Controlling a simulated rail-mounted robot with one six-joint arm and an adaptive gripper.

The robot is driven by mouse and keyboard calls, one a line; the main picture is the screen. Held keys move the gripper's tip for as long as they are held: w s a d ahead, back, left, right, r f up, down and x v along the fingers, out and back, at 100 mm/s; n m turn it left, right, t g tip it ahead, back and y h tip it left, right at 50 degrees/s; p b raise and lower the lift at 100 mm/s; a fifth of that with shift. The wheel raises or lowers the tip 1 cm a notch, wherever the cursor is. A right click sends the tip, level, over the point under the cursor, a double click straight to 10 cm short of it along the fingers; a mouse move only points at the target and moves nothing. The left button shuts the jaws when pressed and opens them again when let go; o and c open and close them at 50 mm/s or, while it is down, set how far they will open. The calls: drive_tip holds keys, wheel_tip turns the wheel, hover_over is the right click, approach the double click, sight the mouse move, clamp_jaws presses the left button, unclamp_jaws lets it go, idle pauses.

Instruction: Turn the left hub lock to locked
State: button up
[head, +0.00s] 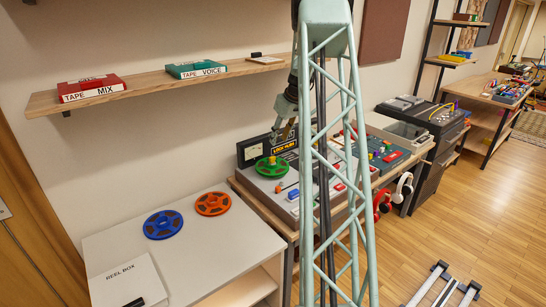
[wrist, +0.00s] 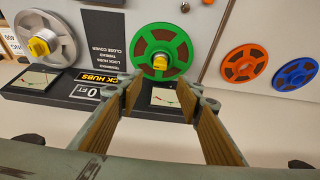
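The green reel (head: 271,167) sits on the left of the tape machine's sloped deck. It also shows in the wrist view (wrist: 175,39), which is turned round. Its yellow hub lock (wrist: 160,62) stands up from the reel's centre; I cannot tell its lock position. A silver reel (wrist: 35,24) with another yellow hub lock (wrist: 41,44) is at left in the wrist view. My gripper (wrist: 160,90) is open and empty. Its fingers are apart from the green reel's lock, which shows just beyond and between the fingertips. In the head view my gripper (head: 281,136) is above the machine's back.
A black panel with a lit "LOCK HUBS" sign (wrist: 98,85) and meters rises behind the reels. An orange reel (head: 213,204) and a blue reel (head: 163,224) lie on the white cabinet. A shelf (head: 180,84) with tape boxes is above left. My lattice column hides part of the machine.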

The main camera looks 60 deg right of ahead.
sight(272, 157)
drive_tip(key=shift+b+x, duration=0.6)
drive_tip(key=shift+x, duration=5.9)
drive_tip(key=shift+s, duration=0.1)
drive_tip(key=c, duration=0.8)
drive_tip(key=shift+c, duration=0.2)
